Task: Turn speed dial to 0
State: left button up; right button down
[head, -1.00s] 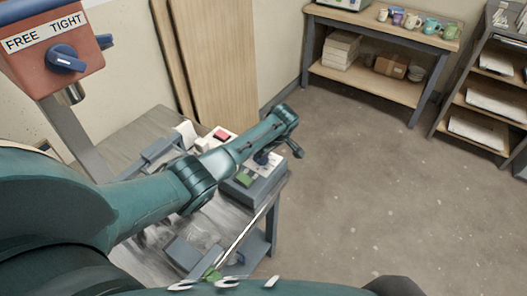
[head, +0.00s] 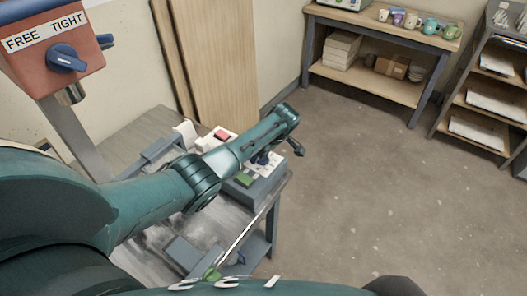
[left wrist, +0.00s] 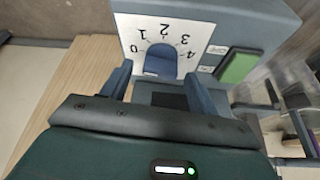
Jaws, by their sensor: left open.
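The speed dial is a dark blue knob (left wrist: 160,60) on a white plate marked 0 to 4, on a grey control box (left wrist: 258,22). The 0 is at the plate's left in the left wrist view. I cannot tell clearly which number the knob points to. My left gripper (left wrist: 158,88) is open, its two fingers apart on either side of the knob's near end; contact is not clear. In the head view my left arm reaches over the control box (head: 262,187), and its hand partly hides the dial. My right gripper is not in view.
A green button (left wrist: 240,66) sits beside the dial. A red button (head: 222,135) is on a box behind my arm. A red unit (head: 50,40) marked FREE and TIGHT stands at upper left. A shelf with cups (head: 430,24) is at the back; the floor at right is clear.

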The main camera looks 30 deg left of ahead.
pick_arm(q)
jog(key=p+v, duration=0.1)
jog(key=v, duration=1.2)
jog(key=s+d+f+m+h, duration=0.3)
jog(key=s+f+m, duration=0.55)
jog(key=s, duration=0.55)
jog(key=s+r+m+t+h, duration=0.25)
jog(key=s+m, duration=0.55)
jog(key=s, duration=1.2)
jog(key=w+d+f+t+h, duration=0.2)
jog(key=w+d+f+t, duration=0.3)
jog(key=w+f+t, duration=0.1)
jog(key=shift+d+f+m, duration=0.3)
jog(key=shift+f+m, duration=0.15)
jog(key=shift+f, duration=0.25)
